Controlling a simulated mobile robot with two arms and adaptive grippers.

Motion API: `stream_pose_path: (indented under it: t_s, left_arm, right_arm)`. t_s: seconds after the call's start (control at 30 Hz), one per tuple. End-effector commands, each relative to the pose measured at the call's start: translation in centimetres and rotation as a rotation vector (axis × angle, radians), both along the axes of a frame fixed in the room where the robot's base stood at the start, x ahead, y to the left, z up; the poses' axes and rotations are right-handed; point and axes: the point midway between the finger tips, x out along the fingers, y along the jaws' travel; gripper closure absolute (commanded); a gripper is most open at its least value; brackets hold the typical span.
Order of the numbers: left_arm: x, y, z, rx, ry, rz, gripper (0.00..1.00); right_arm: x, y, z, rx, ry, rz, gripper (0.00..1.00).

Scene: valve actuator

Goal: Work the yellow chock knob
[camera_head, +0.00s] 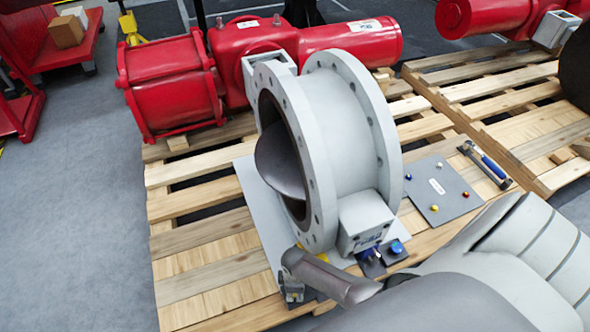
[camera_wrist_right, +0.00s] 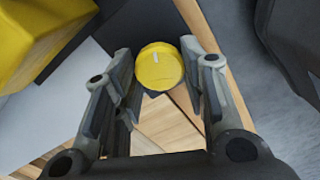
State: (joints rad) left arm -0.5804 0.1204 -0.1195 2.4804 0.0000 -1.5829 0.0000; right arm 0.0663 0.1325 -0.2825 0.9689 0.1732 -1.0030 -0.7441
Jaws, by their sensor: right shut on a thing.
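The yellow chock knob (camera_wrist_right: 160,67) is a round yellow cap with a small pale mark on top. In the right wrist view it sits between the two fingers of my right gripper (camera_wrist_right: 160,88), which is shut on it. In the head view my right gripper (camera_head: 291,293) is low beside the valve's near foot, and the knob is hidden there. A yellow block, likely the chock, fills the upper left of the wrist view (camera_wrist_right: 40,35); a sliver of yellow shows under the flange in the head view (camera_head: 322,257). My left gripper is not in view.
The grey flanged valve (camera_head: 338,140) with its red actuator (camera_head: 250,60) stands on a wooden pallet (camera_head: 205,262). A blue knob (camera_head: 397,247) is close to my right arm. A grey panel with small coloured knobs (camera_head: 437,187) and a hammer (camera_head: 485,165) lie to the right.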

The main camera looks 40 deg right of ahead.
Motion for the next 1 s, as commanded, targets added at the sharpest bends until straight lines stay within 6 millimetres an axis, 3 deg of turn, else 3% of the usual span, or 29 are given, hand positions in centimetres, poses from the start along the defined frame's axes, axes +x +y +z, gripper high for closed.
stream_pose_path:
  t_s: [0.2, 0.3, 0.6, 1.0]
  left_arm:
    - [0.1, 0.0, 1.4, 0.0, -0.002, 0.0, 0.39]
    - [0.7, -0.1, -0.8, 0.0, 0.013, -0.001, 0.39]
    - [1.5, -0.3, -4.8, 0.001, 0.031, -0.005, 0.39]
    - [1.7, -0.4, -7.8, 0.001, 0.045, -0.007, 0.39]
  right_arm:
    - [-0.1, 0.0, 0.2, -0.001, 0.002, -0.204, 0.85]
    - [0.0, -0.1, 0.2, -0.001, 0.002, -0.3, 0.85]
    - [0.0, -0.1, 0.1, -0.001, 0.003, -0.582, 0.85]
    - [0.0, -0.2, 0.0, -0.001, 0.001, -0.877, 0.85]
